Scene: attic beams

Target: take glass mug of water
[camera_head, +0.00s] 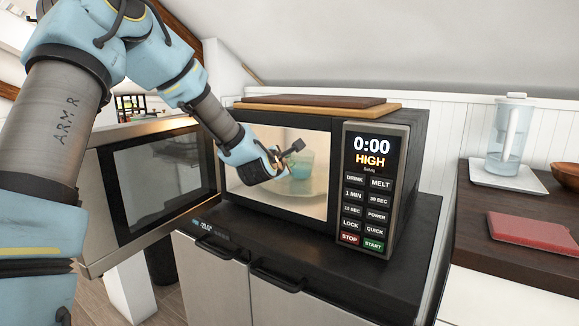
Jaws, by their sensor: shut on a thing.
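The glass mug of water (303,166) is a small teal, see-through cup inside the microwave (335,213), near the middle of its lit cavity. It looks upright above or on the pale turntable (292,190); I cannot tell if its base touches. My gripper (291,160) reaches in through the open front from the left and is shut on the mug at its left side. The arm's end hides the mug's left part and the exact finger contact. The microwave door (160,180) stands wide open to the left, and its panel reads 0:00 HIGH.
Wooden boards (320,105) lie on top of the microwave. On the right counter are a water filter jug (508,135) on a white tray (508,175), a red book-like item (530,227) and a wooden bowl (567,174). The dark counter before the microwave is clear.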

